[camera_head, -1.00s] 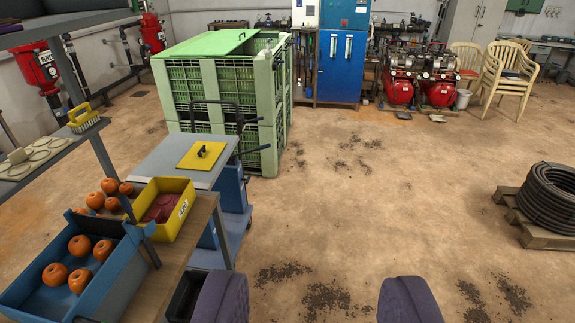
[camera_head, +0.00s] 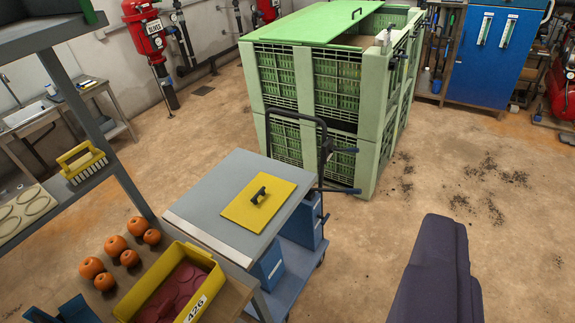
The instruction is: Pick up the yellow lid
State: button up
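The yellow lid (camera_head: 243,210) is a flat square plate with a black handle (camera_head: 258,195) standing up from its middle. It lies flat on the grey top of a cart (camera_head: 218,180), left of the picture's centre. My gripper (camera_head: 438,270) shows as a dark purple shape at the lower right, well apart from the lid. Its two fingers cannot be told apart, so its opening is unclear. Nothing covers the lid.
A yellow bin (camera_head: 155,280) marked 426, with dark red pieces inside, stands left of the cart beside several orange fruits (camera_head: 116,246). A yellow-handled brush (camera_head: 80,160) lies on a shelf. A large green crate (camera_head: 305,50) stands behind the cart. Floor is open to the right.

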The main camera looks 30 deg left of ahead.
aim_at(253, 210)
jog(key=i, duration=2.6)
jog(key=i+u, duration=0.15)
jog(key=u, duration=0.25)
jog(key=i+u, duration=0.1)
jog(key=u, duration=0.3)
jog(key=i+l+u, duration=0.1)
jog(key=u, duration=0.3)
jog(key=i+l+u, duration=0.1)
jog(key=u, duration=0.3)
jog(key=i+l+u, duration=0.1)
jog(key=u, duration=0.3)
jog(key=j+u, duration=0.15)
jog(key=u, duration=0.3)
jog(key=i+u, duration=0.15)
jog(key=u, duration=0.35)
jog(key=i+j+u, duration=0.1)
jog(key=u, duration=0.35)
jog(key=i+u, duration=0.1)
jog(key=u, duration=0.35)
